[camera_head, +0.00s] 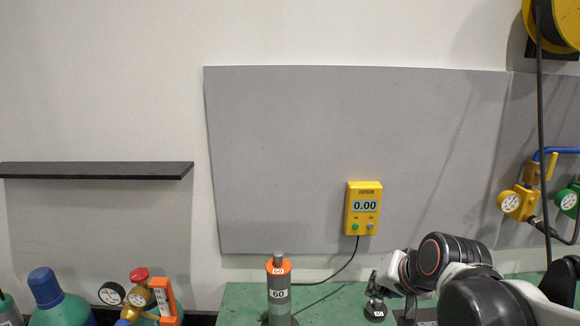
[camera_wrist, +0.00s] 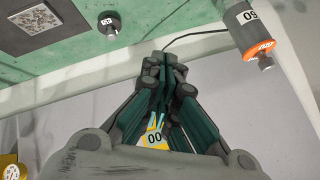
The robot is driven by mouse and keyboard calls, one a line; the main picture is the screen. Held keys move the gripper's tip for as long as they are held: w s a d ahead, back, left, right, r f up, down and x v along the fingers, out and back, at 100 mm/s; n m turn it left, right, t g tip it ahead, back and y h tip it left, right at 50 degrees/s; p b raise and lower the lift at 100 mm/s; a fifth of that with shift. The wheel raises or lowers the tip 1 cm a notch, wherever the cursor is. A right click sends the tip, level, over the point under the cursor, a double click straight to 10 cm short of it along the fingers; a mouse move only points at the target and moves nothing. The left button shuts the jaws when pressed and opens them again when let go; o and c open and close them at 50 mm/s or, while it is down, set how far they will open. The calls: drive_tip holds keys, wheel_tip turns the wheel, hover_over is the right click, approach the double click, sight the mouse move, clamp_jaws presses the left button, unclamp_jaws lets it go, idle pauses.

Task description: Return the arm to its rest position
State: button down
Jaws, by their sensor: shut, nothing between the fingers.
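My gripper (camera_wrist: 165,62) shows in the wrist view with its fingers together and nothing between them. In the head view my arm reaches in from the lower right, and the small dark gripper end (camera_head: 373,286) is low over the right part of the green bench.
A grey cylinder with an orange top (camera_head: 279,299), labelled 60, stands on the green bench (camera_head: 240,300). A yellow meter reading 0.00 (camera_head: 363,208) hangs on the grey panel, its cable running down. Gas bottles and gauges stand at left. A black shelf (camera_head: 95,170) is empty.

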drive_tip(key=s+f+n+h+b, duration=0.1)
drive_tip(key=s+f+n+b, duration=0.1)
drive_tip(key=s, duration=0.5)
drive_tip(key=s+d+f+n+b, duration=0.1)
drive_tip(key=s+f+n+b, duration=0.1)
drive_tip(key=s, duration=0.4)
drive_tip(key=shift+s+d+f+n+g+h+b, duration=0.3)
drive_tip(key=shift+s+f+h, duration=0.1)
drive_tip(key=shift+f, duration=0.25)
